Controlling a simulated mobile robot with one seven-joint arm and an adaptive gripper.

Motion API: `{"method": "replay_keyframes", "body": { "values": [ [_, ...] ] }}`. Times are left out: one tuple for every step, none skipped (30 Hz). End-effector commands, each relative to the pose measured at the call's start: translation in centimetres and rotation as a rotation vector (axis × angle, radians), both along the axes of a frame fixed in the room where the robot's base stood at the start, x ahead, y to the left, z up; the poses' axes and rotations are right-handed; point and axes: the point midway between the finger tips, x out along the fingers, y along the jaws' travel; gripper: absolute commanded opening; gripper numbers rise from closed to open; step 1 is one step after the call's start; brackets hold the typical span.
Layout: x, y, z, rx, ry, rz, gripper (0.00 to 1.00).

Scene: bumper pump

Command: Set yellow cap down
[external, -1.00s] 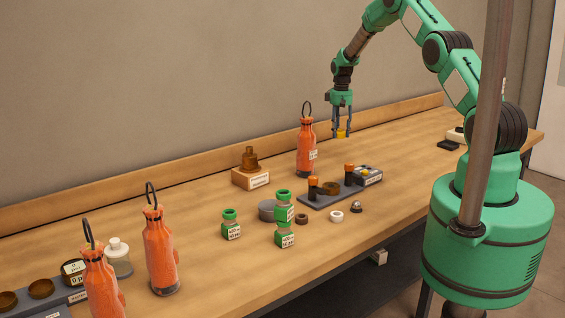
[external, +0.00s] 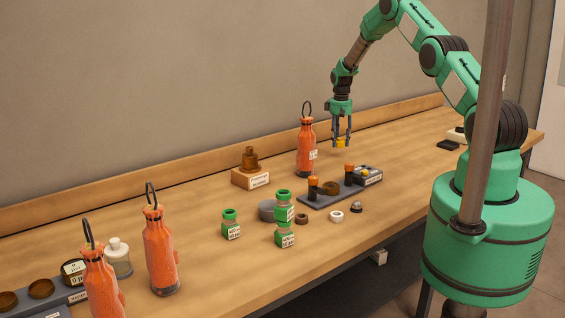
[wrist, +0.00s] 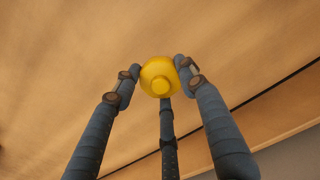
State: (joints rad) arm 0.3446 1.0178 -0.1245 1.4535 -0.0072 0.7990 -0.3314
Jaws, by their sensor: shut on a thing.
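The yellow cap (external: 341,143) is held between the fingertips of my gripper (external: 341,141). It also shows in the wrist view as a round yellow piece with a small raised knob (wrist: 159,77), with the fingers of my gripper (wrist: 158,80) around it. The gripper points down and hangs over the bench (external: 395,131), behind the grey tray (external: 320,201) and right of an orange bottle (external: 306,150). The cap appears to be above the wood, but the height of the gap cannot be told.
The grey tray carries orange-topped vials and a brown ring. A labelled block (external: 368,176) sits at its right end. Green-capped jars (external: 284,206), a white ring (external: 336,216) and a small dark ring stand in front. Bare wood lies right of the gripper.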

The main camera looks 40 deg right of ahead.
Motion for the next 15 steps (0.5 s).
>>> {"method": "replay_keyframes", "body": {
  "values": [
    [-0.1,0.0,-0.7,0.000,0.001,0.000,0.15],
    [-0.1,0.0,-1.0,0.000,0.001,0.000,0.15],
    [0.0,0.0,-1.4,0.000,0.001,0.000,0.15],
    [0.0,0.0,-1.6,0.000,0.000,0.000,0.15],
    [0.0,0.0,-1.7,0.000,-0.001,0.000,0.15],
    [0.0,0.0,-1.8,0.000,-0.001,0.000,0.15],
    [0.0,0.0,-1.9,-0.001,-0.001,0.000,0.15],
    [0.0,0.0,-1.9,-0.001,-0.002,0.000,0.15],
    [0.0,0.0,-1.9,-0.001,-0.002,0.000,0.15],
    [0.0,0.0,-1.9,-0.001,-0.002,0.000,0.15],
    [0.0,0.0,-1.9,-0.001,-0.002,0.000,0.15],
    [0.0,0.0,-1.9,-0.001,-0.001,0.000,0.15],
    [0.0,0.0,-1.9,0.000,-0.001,0.000,0.15],
    [0.0,0.0,-1.9,0.000,-0.001,0.000,0.15],
    [0.0,0.0,-1.9,0.000,-0.001,0.000,0.15]
  ]
}}
